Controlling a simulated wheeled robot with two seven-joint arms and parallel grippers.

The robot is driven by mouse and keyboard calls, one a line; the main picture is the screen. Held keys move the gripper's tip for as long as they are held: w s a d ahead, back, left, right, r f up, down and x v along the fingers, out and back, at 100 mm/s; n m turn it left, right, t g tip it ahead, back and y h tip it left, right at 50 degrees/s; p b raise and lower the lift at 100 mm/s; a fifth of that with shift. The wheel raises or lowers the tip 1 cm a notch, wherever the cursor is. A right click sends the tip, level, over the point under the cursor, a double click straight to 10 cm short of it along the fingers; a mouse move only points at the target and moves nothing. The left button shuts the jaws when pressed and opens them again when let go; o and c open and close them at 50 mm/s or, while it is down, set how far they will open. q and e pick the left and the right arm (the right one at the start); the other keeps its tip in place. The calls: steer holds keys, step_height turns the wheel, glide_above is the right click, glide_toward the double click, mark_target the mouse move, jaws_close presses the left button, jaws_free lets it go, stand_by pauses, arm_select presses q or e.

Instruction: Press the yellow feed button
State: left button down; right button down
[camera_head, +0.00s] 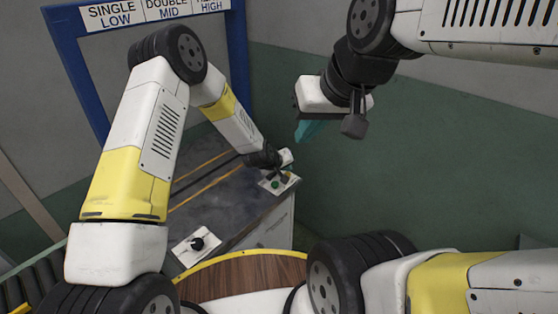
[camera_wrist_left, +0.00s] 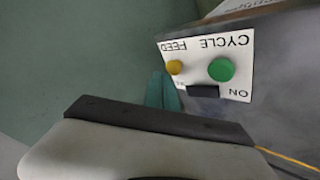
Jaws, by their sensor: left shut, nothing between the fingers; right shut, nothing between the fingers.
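The yellow feed button (camera_wrist_left: 174,67) is a small round knob on a white panel (camera_wrist_left: 244,60) in the left wrist view. The panel's lettering reads upside down there. A larger green button (camera_wrist_left: 221,69) sits beside the yellow one, also visible in the head view (camera_head: 275,184). My left gripper (camera_wrist_left: 162,80) is shut and empty, its teal fingertips very close to the yellow button. I cannot tell whether they touch. In the head view my left wrist is over the panel, and I cannot make out the yellow button. My right gripper (camera_head: 308,132) is shut and empty, up in the air.
A black part (camera_wrist_left: 203,91) sits below the green button. Another white plate with a black knob (camera_head: 197,244) is on the near end of the grey conveyor housing (camera_head: 235,205). A blue frame (camera_head: 70,60) stands behind. A wooden top with yellow rim (camera_head: 240,275) is in front.

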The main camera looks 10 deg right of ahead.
arm_select(q)
steer(key=shift+f, duration=0.7)
stand_by(0.6)
stand_by(0.4)
steer(key=shift+r, duration=0.9)
steer(key=shift+r, duration=2.55)
